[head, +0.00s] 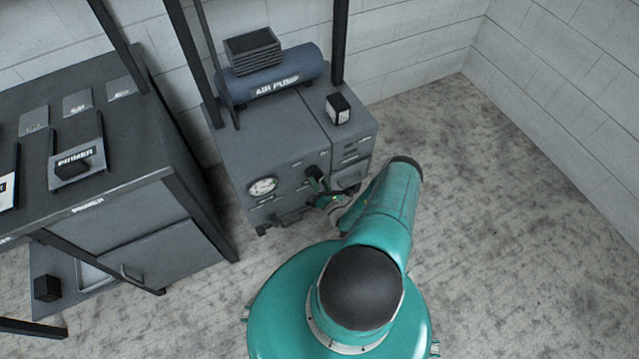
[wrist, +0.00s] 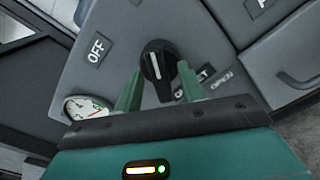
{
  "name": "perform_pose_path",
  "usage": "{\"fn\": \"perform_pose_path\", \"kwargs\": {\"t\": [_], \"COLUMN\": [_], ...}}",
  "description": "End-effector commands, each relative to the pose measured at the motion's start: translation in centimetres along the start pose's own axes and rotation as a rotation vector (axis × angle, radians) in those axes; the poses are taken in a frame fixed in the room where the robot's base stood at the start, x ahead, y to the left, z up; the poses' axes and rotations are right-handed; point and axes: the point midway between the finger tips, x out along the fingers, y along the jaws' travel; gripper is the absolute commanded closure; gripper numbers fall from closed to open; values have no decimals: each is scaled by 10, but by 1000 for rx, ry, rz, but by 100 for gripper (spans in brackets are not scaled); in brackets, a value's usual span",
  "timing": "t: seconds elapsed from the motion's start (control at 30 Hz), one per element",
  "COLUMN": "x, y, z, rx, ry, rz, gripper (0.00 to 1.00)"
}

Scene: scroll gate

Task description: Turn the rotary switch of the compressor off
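The compressor (head: 232,140), a grey cabinet with a blue tank marked AIR PUMP (head: 275,85), stands against the back wall. Its black rotary switch (wrist: 157,62) has a white pointer line and shows in the wrist view. The line runs along the knob, with its upper end tilted slightly left. An OFF label (wrist: 97,47) is left of the knob; another label at the lower right is partly hidden by a finger. My gripper (wrist: 160,79) is open, its green fingers on either side of the knob's lower part. I cannot tell whether they touch it. In the head view the gripper is at the compressor's front.
A round gauge (head: 262,187) is on the front panel, left of the switch. A grey cabinet marked PRIMER (head: 180,215) stands to the left, with dark frame posts around. The floor (head: 510,220) on the right is clear.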

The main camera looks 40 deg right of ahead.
Motion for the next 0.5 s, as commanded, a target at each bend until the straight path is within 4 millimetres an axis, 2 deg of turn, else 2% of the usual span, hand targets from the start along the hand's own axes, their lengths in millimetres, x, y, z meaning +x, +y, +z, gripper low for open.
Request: {"fn": "perform_pose_path", "kwargs": {"t": [0.03, 0.2, 0.5], "x": [0, 0, 0], "y": [0, 0, 0], "z": [0, 0, 0], "rx": [0, 0, -19], "ry": [0, 0, 0], "rz": [0, 0, 0], "gripper": [68, 100, 100]}}
